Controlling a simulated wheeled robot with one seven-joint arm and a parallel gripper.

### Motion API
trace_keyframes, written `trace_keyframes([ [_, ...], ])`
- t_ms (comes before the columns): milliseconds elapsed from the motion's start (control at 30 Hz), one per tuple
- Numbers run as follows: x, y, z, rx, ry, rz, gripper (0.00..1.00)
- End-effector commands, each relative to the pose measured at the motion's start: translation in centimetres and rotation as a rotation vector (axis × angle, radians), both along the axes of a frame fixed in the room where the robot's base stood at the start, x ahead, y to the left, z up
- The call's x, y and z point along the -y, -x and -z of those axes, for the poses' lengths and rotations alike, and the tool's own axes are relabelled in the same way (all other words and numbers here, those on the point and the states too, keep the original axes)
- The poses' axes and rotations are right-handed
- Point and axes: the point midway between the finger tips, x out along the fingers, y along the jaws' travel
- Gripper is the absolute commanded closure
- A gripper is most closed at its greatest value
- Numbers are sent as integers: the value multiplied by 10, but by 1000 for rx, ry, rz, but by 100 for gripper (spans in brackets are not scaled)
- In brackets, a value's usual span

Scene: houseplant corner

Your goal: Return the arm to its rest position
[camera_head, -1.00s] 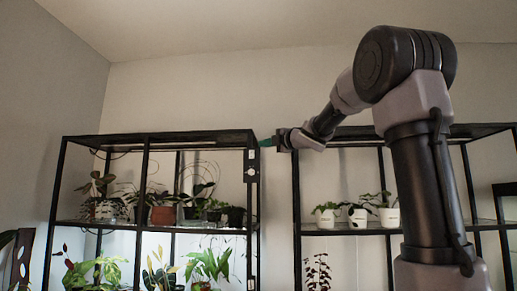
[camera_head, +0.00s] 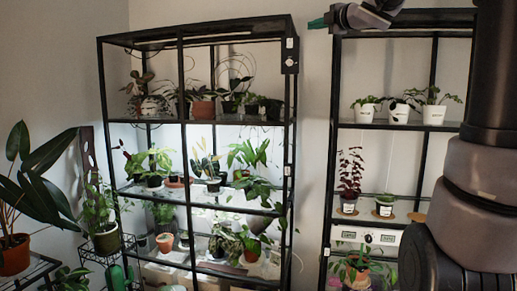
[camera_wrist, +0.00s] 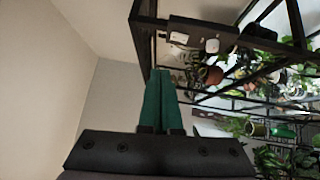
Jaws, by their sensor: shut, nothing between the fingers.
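My gripper (camera_head: 318,23) shows at the top of the head view, with its green fingers pointing left, level with the tops of the shelves. In the wrist view its two green fingers (camera_wrist: 160,100) lie side by side, shut, with nothing between them. My arm is raised at the right of the head view, and its upper part is cut off by the top edge. In the picture, the fingertips lie between the left black shelf (camera_head: 292,120) and the right black shelf (camera_head: 333,130). I cannot tell how close they are to either frame.
Potted plants stand on several levels of both shelves. A power box (camera_head: 290,63) hangs on the left shelf's right post. A large-leaved plant in an orange pot (camera_head: 14,258) stands at the far left. A narrow gap separates the two shelves.

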Motion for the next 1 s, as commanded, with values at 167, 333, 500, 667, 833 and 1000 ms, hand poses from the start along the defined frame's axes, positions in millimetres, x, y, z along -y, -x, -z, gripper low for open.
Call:
trace_keyframes([
  [167,30,25,8,-97,-315,198,100],
  [333,76,83,76,-329,-821,487,100],
  [500,84,161,181,-641,-1275,730,100],
  [667,57,232,264,-944,-1582,895,100],
  [833,25,285,310,-1186,-1761,998,100],
  [1000,12,304,324,-1280,-1819,1034,100],
])
